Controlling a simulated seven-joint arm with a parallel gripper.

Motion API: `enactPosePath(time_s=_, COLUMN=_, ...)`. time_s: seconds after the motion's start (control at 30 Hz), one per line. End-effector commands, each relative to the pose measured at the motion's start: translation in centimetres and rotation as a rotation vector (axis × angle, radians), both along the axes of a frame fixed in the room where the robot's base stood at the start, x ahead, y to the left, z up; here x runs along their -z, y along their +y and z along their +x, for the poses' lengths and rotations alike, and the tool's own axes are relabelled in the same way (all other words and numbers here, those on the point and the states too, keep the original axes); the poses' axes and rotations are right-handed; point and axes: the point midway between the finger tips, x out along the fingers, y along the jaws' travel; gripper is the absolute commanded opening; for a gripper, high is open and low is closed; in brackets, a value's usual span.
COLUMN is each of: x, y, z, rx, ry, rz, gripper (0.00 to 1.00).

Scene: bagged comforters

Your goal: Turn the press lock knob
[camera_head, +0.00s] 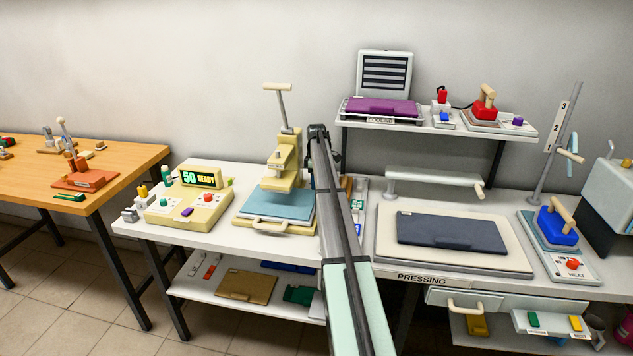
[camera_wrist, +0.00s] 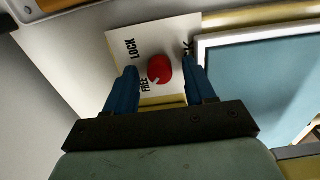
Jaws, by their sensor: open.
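The red lock knob (camera_wrist: 160,69) sits on a white plate (camera_wrist: 165,31) marked LOCK and FREE in the wrist view. Its pale pointer mark faces down-left, toward the word FREE. My gripper (camera_wrist: 160,78) is open, with one blue finger on each side of the knob. I cannot tell whether either finger touches it. Another label by the right finger is partly covered. The cream press (camera_head: 283,165) with its blue plate (camera_head: 277,205) stands left of my arm in the head view. I cannot make out the knob or the fingertips there.
The blue-topped panel with a white rim (camera_wrist: 204,60) lies close right of the knob plate. In the head view, a cream READY console (camera_head: 190,207) stands left of the press. A dark pad (camera_head: 450,234) lies on the pressing station at right, below a raised shelf (camera_head: 430,125).

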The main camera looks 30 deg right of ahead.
Motion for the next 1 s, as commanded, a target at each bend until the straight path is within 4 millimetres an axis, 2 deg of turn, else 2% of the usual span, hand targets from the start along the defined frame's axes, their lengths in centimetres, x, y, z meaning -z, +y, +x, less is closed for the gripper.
enactPosePath(time_s=0.23, x=0.04, y=0.00, z=0.00, rx=0.000, ry=0.000, rz=0.000, gripper=0.54)
enactPosePath(time_s=0.8, x=0.03, y=0.00, z=0.00, rx=0.000, ry=0.000, rz=0.000, gripper=0.00)
enactPosePath(time_s=1.0, x=0.03, y=0.00, z=0.00, rx=0.012, ry=0.000, rz=0.000, gripper=0.00)
